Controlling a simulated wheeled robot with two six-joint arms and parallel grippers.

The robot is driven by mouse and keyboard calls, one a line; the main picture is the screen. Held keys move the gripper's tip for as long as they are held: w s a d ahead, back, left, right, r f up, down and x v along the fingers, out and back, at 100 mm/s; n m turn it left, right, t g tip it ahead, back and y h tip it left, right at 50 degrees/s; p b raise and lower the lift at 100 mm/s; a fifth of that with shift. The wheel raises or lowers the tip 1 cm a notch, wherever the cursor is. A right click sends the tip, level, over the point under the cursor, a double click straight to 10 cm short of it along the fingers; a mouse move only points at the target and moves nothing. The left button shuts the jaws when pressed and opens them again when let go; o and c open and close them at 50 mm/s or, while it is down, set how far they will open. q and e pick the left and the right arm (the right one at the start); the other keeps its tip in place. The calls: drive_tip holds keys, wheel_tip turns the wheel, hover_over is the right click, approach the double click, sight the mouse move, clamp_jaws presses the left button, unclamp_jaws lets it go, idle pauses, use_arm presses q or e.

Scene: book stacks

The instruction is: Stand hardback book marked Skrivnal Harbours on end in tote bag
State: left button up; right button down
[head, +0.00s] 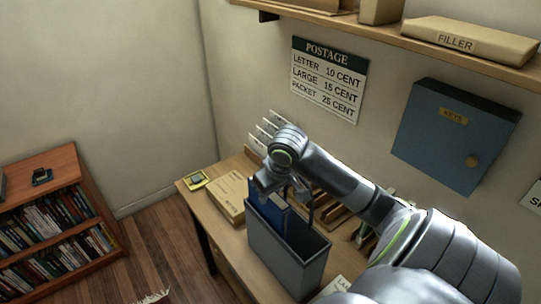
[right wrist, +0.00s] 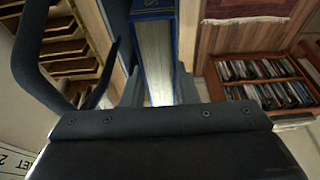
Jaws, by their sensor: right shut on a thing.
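The blue hardback book (head: 267,213) is held upright at the left end of the dark grey tote bag (head: 275,258). Its lower part is hidden behind the bag's near wall, so I cannot tell whether it touches the bottom. My right gripper (head: 270,188) is shut on the book's upper part. In the right wrist view, the book (right wrist: 157,55) shows pale page edges between the fingers (right wrist: 158,92). A dark bag handle (right wrist: 48,75) rises beside it. The book's title cannot be read. My left gripper is not in view.
The bag stands on a wooden table (head: 206,205). Wooden sorting slots (head: 335,213) stand behind the bag. A blue key cabinet (head: 455,135) hangs on the wall.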

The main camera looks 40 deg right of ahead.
sight(270, 208)
drive_tip(key=shift+f, duration=0.15)
drive_tip(key=shift+f+b, duration=0.8)
drive_tip(key=shift+f, duration=0.5)
drive_tip(key=shift+f, duration=0.2)
drive_tip(key=shift+f+b, duration=0.8)
drive_tip(key=shift+f, duration=0.45)
drive_tip(key=c, duration=1.1)
unclamp_jaws()
drive_tip(key=shift+o, duration=0.2)
